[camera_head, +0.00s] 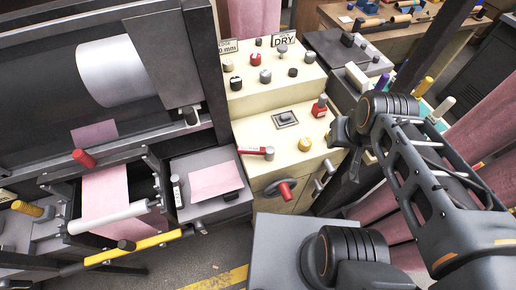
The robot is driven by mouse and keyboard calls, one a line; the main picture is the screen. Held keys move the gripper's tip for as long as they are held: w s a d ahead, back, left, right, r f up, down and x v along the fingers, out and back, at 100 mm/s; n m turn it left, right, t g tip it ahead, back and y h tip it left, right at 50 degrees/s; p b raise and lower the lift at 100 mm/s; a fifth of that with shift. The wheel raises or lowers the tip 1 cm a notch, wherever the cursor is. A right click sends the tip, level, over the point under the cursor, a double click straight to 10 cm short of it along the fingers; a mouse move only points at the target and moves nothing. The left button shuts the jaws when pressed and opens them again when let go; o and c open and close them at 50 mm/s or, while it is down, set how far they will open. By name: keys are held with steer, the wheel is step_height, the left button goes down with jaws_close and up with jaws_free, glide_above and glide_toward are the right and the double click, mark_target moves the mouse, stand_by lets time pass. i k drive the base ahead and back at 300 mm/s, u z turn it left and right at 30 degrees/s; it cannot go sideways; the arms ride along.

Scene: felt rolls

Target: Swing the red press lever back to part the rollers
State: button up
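Several red handles are in view, and I cannot tell for certain which is the press lever. A red-ended handle (84,158) stands tilted above the roller frame at left, beside a pink sheet (106,190) and a white roller (108,217). The end of my arm, with my gripper (340,132), is at the console's right edge, apart from the left frame. Its fingers are not clear.
The cream console (306,160) carries several knobs and a DRY sign (286,39). A yellow bar (132,247) runs along the left frame's front. A grey box (205,205) with a pink sheet stands between them. Pink felt (485,130) hangs at right.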

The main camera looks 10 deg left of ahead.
mark_target(269, 152)
steer(key=u, duration=0.45)
steer(key=k, duration=1)
steer(key=u, duration=1.3)
steer(key=i, duration=0.9)
steer(key=z, duration=0.7)
steer(key=i, duration=0.3)
steer(key=z, duration=0.45)
